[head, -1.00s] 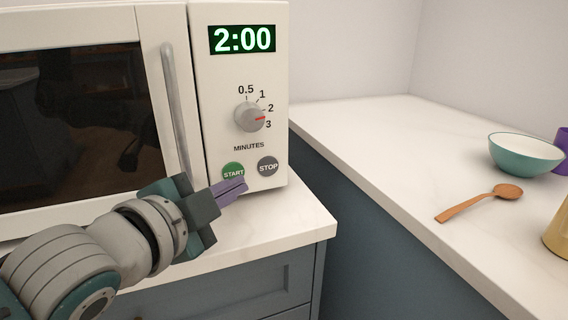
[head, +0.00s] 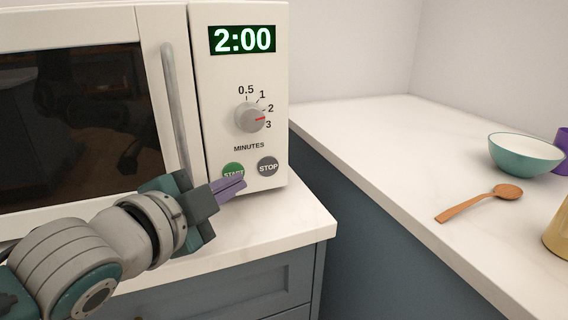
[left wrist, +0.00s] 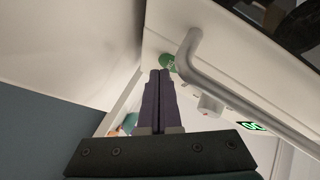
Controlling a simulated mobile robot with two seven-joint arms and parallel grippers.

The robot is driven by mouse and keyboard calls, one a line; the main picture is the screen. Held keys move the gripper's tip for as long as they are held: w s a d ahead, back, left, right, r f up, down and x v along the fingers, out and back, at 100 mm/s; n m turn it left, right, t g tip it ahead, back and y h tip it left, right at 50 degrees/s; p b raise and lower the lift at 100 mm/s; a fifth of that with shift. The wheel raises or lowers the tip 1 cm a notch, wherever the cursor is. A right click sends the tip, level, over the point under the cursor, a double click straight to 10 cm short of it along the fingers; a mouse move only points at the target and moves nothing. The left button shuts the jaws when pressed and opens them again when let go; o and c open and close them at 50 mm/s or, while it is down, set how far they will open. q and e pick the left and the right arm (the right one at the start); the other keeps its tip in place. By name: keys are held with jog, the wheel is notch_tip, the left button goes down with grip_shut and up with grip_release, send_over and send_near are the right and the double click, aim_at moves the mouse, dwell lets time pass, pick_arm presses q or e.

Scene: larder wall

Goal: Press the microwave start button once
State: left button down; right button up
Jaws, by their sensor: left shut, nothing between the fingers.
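The white microwave (head: 270,60) stands on the counter at the left in the head view, its door shut and its display (head: 242,40) reading 2:00. The green START button (head: 232,169) is low on its panel, its lower part hidden behind my gripper's fingers. It also shows in the left wrist view (left wrist: 167,62), just beyond the fingertips. My left gripper (head: 242,182) is shut and empty, its purple fingertips at the button's lower edge. I cannot tell whether they touch it. My right gripper is not in view.
The grey STOP button (head: 268,167) sits right beside START. The dial (head: 250,117) is above, and the door handle (head: 176,110) is to the left. A teal bowl (head: 524,158) and wooden spoon (head: 482,203) lie on the right counter, clear of my arm.

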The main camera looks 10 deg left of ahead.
pick_arm(q)
jog(key=shift+w+a, duration=0.2)
jog(key=shift+w, duration=0.15)
dwell(0.4)
jog(key=shift+s, duration=0.1)
jog(key=shift+s+d+r+p, duration=0.1)
jog(key=shift+s+d+p, duration=0.2)
jog(key=shift+s+p, duration=0.05)
jog(key=shift+s+d, duration=0.15)
jog(key=shift+s, duration=0.1)
jog(key=shift+s+d+p, duration=0.35)
jog(key=shift+s+p, duration=0.05)
jog(key=shift+s, duration=0.05)
jog(key=shift+s+d+p, duration=0.3)
jog(key=shift+s+d, duration=0.25)
jog(key=shift+s, duration=0.25)
jog(key=shift+s+d+p, duration=0.25)
jog(key=shift+s+d, duration=0.25)
jog(key=shift+s, duration=0.3)
